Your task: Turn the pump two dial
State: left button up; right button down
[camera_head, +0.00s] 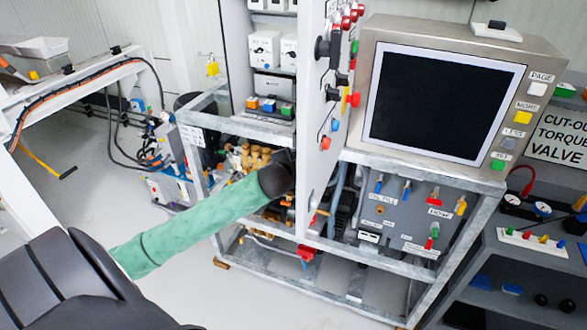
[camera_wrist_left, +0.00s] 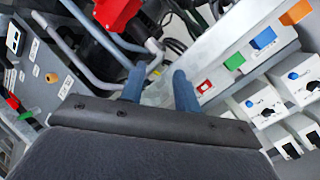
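Two white boxes with round dials stand side by side on the upper shelf of the rack: the left dial box (camera_head: 264,49) and the right dial box (camera_head: 290,51). I cannot read which one is pump two. My right gripper is in no view.
A strip with orange, blue and green switches (camera_head: 271,105) sits below the dial boxes. A white upright panel (camera_head: 322,120) with red and green knobs borders them on the right. A large screen (camera_head: 440,100) stands farther right. Rack bars and brass pump parts (camera_head: 245,158) lie below.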

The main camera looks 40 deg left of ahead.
pick_arm(q)
jog(key=shift+s+f, duration=0.1)
jog(key=shift+f, duration=0.9)
